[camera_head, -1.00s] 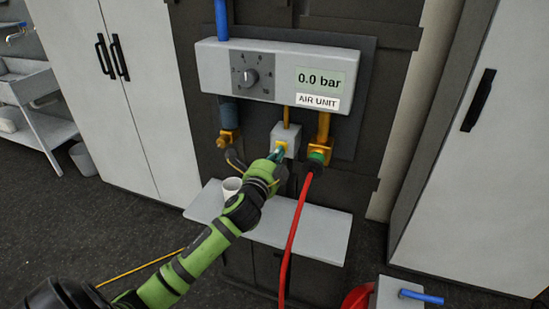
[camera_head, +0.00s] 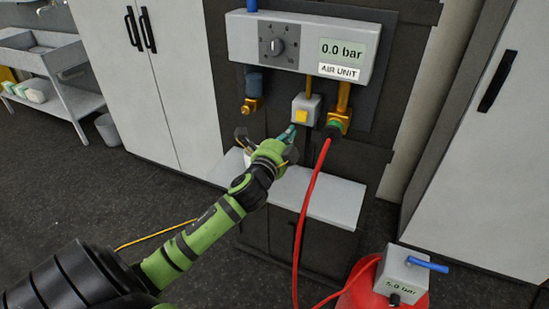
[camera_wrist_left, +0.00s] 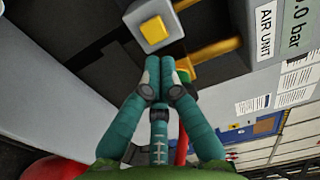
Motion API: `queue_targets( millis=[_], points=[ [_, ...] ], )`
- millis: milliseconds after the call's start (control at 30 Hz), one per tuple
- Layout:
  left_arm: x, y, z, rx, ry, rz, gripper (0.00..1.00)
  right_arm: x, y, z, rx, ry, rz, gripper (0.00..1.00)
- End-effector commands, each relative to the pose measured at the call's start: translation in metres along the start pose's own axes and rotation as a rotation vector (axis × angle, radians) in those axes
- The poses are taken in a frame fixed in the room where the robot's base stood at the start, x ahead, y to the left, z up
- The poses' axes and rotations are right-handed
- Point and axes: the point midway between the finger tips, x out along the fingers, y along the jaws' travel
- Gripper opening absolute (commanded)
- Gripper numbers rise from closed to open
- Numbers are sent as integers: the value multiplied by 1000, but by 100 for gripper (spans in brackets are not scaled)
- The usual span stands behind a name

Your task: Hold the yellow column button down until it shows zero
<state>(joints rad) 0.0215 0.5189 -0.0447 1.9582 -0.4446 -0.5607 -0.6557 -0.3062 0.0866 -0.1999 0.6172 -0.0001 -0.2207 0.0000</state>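The yellow button (camera_head: 301,116) sits on a small grey box (camera_head: 313,104) under the air unit (camera_head: 240,38). The air unit's display (camera_head: 345,52) reads 0.0 bar. My left gripper (camera_head: 290,132) is just below and left of the button, apart from it. In the left wrist view the button (camera_wrist_left: 153,30) is fully uncovered, beyond the fingertips. The teal fingers (camera_wrist_left: 166,66) are together with nothing seen between them. My right gripper is in neither current view.
A red hose (camera_head: 308,205) hangs from the green and brass fitting right of the button. A grey shelf (camera_head: 330,200) lies below. A pale cup is mostly hidden behind my left gripper.

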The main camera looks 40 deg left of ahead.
Motion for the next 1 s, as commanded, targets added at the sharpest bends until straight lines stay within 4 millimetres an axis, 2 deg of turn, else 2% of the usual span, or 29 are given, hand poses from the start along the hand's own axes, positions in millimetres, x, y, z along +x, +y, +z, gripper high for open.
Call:
queue_targets(
  millis=[100, 167, 267, 400, 533, 800, 1000],
  points=[
    [-27, 5, 1, 2, -1, 4, 0, 9, 3, 18, -3, -25, 3, 40],
    [-38, 5, 0, 1, -1, 4, 0, 11, 2, 20, -3, -29, 3, 40],
    [-54, 4, 0, 1, -1, 5, 0, 16, 2, 8, -2, -12, 3, 40],
    [-68, 4, 0, 0, -2, 5, 0, 19, -4, -22, 3, 37, -4, 40],
    [-73, 2, 0, 0, -3, 5, 0, 20, -8, -28, 6, 47, -10, 40],
    [-74, 2, 0, -1, -3, 5, 0, 19, -11, -1, 5, 2, -13, 40],
    [-74, 2, 0, -1, -3, 6, 0, 19, -6, 1, 3, -1, -7, 40]
  ],
)
